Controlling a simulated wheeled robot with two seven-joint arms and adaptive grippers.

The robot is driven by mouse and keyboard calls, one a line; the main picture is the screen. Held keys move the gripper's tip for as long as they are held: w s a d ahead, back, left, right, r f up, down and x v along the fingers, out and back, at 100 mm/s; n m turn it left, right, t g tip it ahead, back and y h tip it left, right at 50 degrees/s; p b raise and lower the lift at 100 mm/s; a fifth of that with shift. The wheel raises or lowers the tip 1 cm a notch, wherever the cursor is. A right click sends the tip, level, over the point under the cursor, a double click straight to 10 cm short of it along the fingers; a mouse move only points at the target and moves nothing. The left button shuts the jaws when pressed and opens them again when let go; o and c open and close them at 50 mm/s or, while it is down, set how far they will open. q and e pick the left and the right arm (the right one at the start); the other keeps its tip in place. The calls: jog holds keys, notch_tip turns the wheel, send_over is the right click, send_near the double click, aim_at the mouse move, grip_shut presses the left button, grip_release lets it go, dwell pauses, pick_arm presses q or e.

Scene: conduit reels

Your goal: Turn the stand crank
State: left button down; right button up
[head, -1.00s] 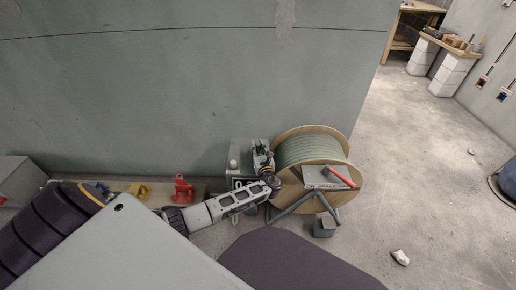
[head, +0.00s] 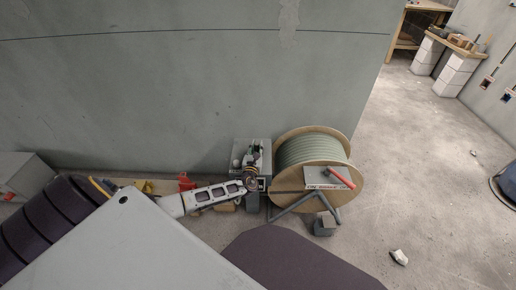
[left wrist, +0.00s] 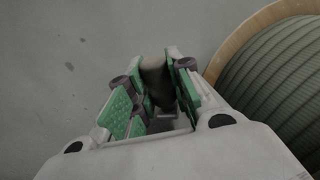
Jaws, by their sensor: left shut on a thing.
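The reel stand (head: 292,205) carries a large wooden reel (head: 346,196) wound with grey-green conduit, right of my left gripper. My left gripper (head: 252,158) is by the grey box (head: 262,144) against the wall, just left of the reel. In the left wrist view, its green-padded fingers (left wrist: 153,95) are shut on a dark grey-brown crank grip (left wrist: 153,72). The rest of the crank is hidden behind the fingers and wrist. The reel also shows in the left wrist view (left wrist: 236,52). My right gripper is out of view.
A red-handled lever (head: 341,177) sits on a labelled plate (head: 320,178) in front of the reel. A red object (head: 186,182) stands left of the box, partly behind my arm. The wall (head: 180,90) is close behind. The floor at right is mostly clear, with a pale stone (head: 399,257).

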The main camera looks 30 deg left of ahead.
pick_arm(q)
jog(key=shift+a+r+h, duration=0.1)
jog(key=shift+a+h, duration=0.15)
jog(key=shift+h, duration=0.05)
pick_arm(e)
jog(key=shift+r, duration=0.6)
pick_arm(q)
jog(key=c, duration=1.4)
grip_release()
jog(key=shift+o, duration=0.7)
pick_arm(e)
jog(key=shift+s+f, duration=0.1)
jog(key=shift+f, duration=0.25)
pick_arm(q)
jog(key=shift+d, duration=0.1)
jog(key=shift+v, duration=6)
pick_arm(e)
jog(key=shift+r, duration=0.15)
pick_arm(q)
jog(key=shift+s, duration=0.1)
